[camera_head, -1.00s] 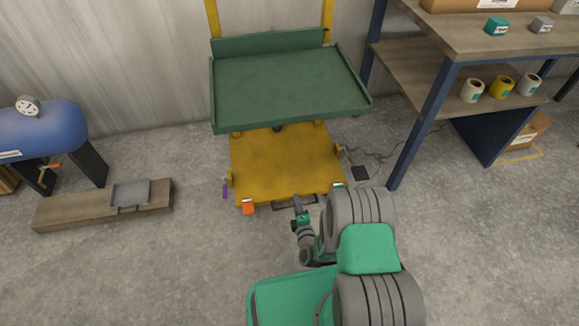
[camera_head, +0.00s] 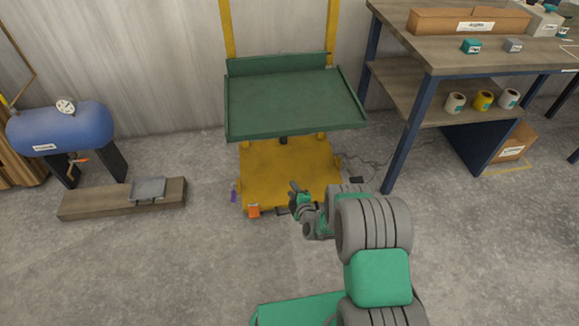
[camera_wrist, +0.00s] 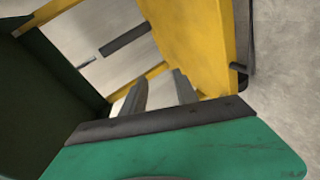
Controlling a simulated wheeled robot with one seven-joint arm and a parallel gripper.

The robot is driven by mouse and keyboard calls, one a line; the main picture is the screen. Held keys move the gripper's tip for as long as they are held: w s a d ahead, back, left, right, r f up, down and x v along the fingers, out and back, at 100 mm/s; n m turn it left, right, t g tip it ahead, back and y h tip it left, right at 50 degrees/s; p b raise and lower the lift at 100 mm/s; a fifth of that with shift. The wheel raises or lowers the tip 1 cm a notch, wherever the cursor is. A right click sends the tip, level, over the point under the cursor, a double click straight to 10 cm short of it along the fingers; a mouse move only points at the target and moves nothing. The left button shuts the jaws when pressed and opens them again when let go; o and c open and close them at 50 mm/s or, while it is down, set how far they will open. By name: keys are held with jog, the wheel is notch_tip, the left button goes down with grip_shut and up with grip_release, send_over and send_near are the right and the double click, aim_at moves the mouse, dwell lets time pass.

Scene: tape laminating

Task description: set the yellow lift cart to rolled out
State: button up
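The yellow lift cart (camera_head: 262,178) stands against the back wall in the head view. It has a green tray top (camera_head: 290,100), a yellow base and yellow uprights. An orange piece (camera_head: 254,210) sits at its front left corner. A dark bar at the base's front edge is partly hidden by my arm. My gripper (camera_head: 294,188) is in front of and over the base's front edge. In the wrist view, the two grey fingers (camera_wrist: 160,92) are apart with nothing seen between them. The cart's yellow parts (camera_wrist: 190,40) and dark green tray (camera_wrist: 45,100) lie beyond.
A shelf bench (camera_head: 415,135) with tape rolls (camera_head: 482,100) and boxes stands right of the cart. A blue tank (camera_head: 62,130) and a low wooden beam (camera_head: 95,203) are at the left. Cables lie right of the cart. The floor in front is clear.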

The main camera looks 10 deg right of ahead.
jog(key=w+a+r+m+g+p, duration=0.1)
jog(key=w+r+p, duration=0.2)
jog(key=r, duration=0.8)
jog(key=shift+w+g+y, duration=0.3)
jog(key=shift+w, duration=0.1)
